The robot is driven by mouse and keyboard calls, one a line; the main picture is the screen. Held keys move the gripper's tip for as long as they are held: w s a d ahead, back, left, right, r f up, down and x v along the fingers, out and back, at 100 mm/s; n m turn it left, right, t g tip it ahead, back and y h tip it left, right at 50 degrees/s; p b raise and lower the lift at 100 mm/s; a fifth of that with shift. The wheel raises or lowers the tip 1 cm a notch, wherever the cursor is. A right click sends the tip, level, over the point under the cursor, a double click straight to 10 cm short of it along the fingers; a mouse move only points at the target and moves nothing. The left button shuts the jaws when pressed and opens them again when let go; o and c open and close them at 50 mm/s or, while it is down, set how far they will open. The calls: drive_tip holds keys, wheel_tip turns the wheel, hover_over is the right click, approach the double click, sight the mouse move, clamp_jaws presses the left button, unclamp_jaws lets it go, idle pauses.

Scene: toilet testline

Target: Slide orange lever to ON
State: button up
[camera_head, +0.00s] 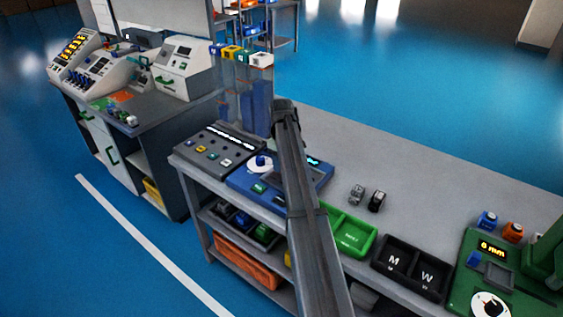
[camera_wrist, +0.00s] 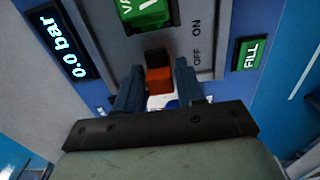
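The orange lever (camera_wrist: 159,80) shows in the wrist view, with a dark block (camera_wrist: 155,56) at its upper end. It stands beside the printed OFF label (camera_wrist: 197,58); the ON label (camera_wrist: 197,28) is farther up the grey plate. My gripper (camera_wrist: 159,68) has one finger on each side of the lever, with what look like narrow gaps. Contact is hard to judge. The display (camera_wrist: 70,48) reads 0.0 bar. In the head view my arm hides the lever and gripper over the blue station (camera_head: 238,181).
A green button block (camera_wrist: 148,10) is just above the lever, and a green FILL button (camera_wrist: 250,53) is to its right. In the head view, a grey button panel (camera_head: 184,139) adjoins the blue station. Green (camera_head: 370,246) and black trays (camera_head: 411,286) stand to the right.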

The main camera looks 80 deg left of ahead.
clamp_jaws()
drive_tip(key=shift+w+d, duration=1.1)
drive_tip(key=shift+d, duration=0.05)
drive_tip(key=shift+o, duration=1.6)
unclamp_jaws()
wheel_tip(320, 180, up, 14)
